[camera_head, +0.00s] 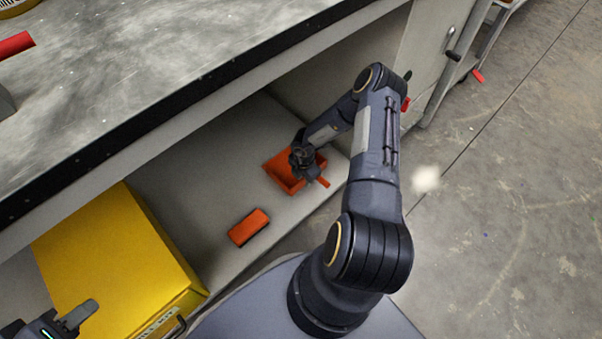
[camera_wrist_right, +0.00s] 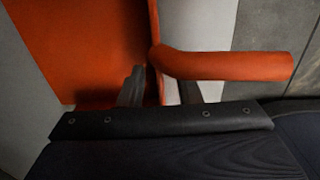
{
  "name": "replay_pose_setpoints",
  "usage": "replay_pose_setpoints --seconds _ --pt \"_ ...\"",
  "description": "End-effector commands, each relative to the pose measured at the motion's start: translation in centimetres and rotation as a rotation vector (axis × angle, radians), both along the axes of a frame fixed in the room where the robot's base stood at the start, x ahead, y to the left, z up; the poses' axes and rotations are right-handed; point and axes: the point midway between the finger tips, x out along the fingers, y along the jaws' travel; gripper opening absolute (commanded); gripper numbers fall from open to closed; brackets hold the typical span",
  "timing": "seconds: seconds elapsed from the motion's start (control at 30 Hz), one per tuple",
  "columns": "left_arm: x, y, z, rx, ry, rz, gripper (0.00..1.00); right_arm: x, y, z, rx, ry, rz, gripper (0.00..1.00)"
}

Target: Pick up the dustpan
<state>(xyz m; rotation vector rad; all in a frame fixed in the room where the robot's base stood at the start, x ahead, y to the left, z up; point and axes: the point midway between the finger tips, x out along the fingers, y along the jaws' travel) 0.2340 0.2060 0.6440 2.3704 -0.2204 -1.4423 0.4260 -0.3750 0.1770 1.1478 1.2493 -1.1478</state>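The orange-red dustpan (camera_head: 283,176) lies on the low shelf under the workbench, its short handle (camera_head: 324,182) pointing toward the shelf's front edge. My right gripper (camera_head: 306,168) reaches down over its handle end and hides part of it. In the right wrist view the dustpan's pan (camera_wrist_right: 85,45) fills the upper left and its handle (camera_wrist_right: 225,65) runs right. My right gripper's fingers (camera_wrist_right: 172,90) are apart, with the pan's end wall between them; contact cannot be told. My left gripper (camera_head: 62,322) is partly in view at the bottom left, away from the dustpan.
An orange-red block-like object (camera_head: 248,227) lies on the shelf nearer me. A large yellow box (camera_head: 115,262) stands left of it. The grey workbench top (camera_head: 130,70) overhangs the shelf. Open concrete floor (camera_head: 510,200) lies to the right.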

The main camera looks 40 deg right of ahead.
Motion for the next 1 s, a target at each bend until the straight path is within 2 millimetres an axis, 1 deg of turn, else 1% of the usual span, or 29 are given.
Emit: replay_pose_setpoints --seconds 0.03,0.27,0.5,0.87,1.0 --pt "0.00 0.00 -0.48 0.000 0.000 0.000 0.36 0.03 -0.05 -0.74 -0.001 -0.001 -0.001 0.31" --pt "0.02 0.01 -0.31 0.000 0.000 0.000 0.36 0.06 -0.08 -0.67 -0.002 -0.002 0.000 0.31" --pt "0.02 0.01 -0.31 0.000 0.000 0.000 0.36 0.05 -0.06 -0.66 -0.002 -0.002 0.001 0.00" --pt "0.01 0.00 -0.29 0.000 0.000 0.000 0.36 0.08 -0.07 -0.61 -0.002 -0.002 0.001 0.00" --pt "0.01 0.01 -0.03 0.000 0.000 0.000 0.36 0.10 -0.08 -0.10 -0.002 -0.003 0.001 0.00"
